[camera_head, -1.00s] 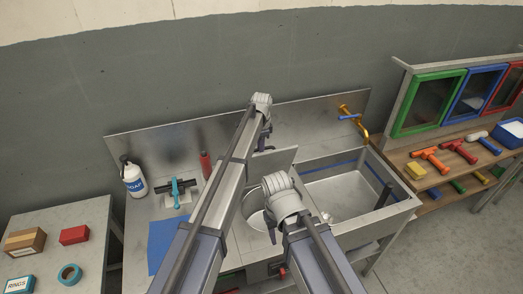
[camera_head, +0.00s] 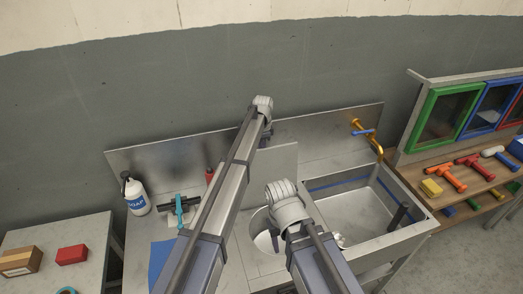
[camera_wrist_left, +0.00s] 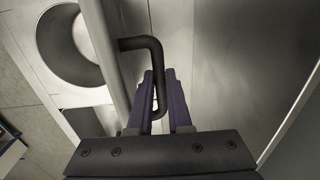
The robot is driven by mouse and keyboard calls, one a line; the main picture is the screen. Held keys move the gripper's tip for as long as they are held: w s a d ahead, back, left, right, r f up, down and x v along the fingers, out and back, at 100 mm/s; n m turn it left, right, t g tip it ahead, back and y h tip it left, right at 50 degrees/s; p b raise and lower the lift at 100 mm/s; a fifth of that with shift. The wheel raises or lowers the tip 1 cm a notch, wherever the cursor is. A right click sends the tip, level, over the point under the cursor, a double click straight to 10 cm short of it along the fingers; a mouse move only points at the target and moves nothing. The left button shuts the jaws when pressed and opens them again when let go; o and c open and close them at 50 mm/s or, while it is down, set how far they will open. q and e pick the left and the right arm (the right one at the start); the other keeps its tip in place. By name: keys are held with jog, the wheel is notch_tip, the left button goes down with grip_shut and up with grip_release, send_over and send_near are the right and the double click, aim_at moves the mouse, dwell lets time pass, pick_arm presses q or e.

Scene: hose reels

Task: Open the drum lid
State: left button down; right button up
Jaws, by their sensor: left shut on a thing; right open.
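The drum lid (camera_head: 279,169) is a flat grey metal panel, raised on edge behind the round drum opening (camera_head: 262,229) in the counter. In the left wrist view the lid (camera_wrist_left: 225,60) fills the right side, and the dark round opening (camera_wrist_left: 72,45) is at upper left. My left gripper (camera_wrist_left: 160,90) is shut on the lid's black bent handle (camera_wrist_left: 157,60). In the head view my left arm mostly hides that grip. My right gripper (camera_head: 275,241) is open and holds nothing, over the drum opening, mostly hidden behind its own wrist.
A sink basin (camera_head: 362,205) with a brass tap (camera_head: 370,140) is right of the drum. A soap bottle (camera_head: 135,195), a teal-handled tool (camera_head: 180,208) and a blue cloth (camera_head: 161,255) are on the left counter. A shelf with hammers (camera_head: 470,168) stands at far right.

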pick_arm(q)
jog(key=shift+w+a, duration=0.2)
jog(key=shift+w, duration=0.3)
jog(key=c, duration=1.2)
grip_release()
jog(key=o, duration=0.4)
jog(key=shift+w+f, duration=0.1)
jog(key=shift+c, duration=0.2)
jog(key=shift+s, duration=0.2)
notch_tip(320, 180, up, 8)
jog(key=p, duration=0.8)
jog(key=shift+s+d, duration=0.1)
jog(key=shift+s, duration=0.05)
